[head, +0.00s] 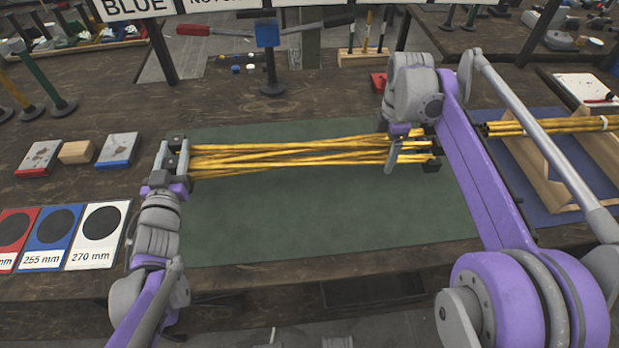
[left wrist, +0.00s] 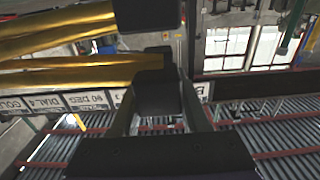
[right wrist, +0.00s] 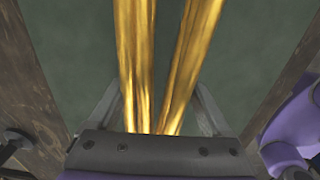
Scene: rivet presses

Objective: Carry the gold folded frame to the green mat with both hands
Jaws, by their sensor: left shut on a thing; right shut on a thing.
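The gold folded frame (head: 290,156) is a bundle of long gold bars lying lengthwise over the green mat (head: 310,215). My left gripper (head: 180,160) is shut on its left end, at the mat's left edge. My right gripper (head: 397,150) is shut on it near its right end. In the left wrist view the gold bars (left wrist: 70,70) run to dark end blocks by the fingers. In the right wrist view the gold bars (right wrist: 140,60) pass between the fingers with green mat below. I cannot tell whether the frame touches the mat.
A second gold bundle (head: 550,125) rests on a wooden stand over a blue mat at right. Size cards (head: 97,235) and small blocks (head: 77,152) lie left of the green mat. A blue-headed press (head: 268,50) stands behind it. The mat's front part is clear.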

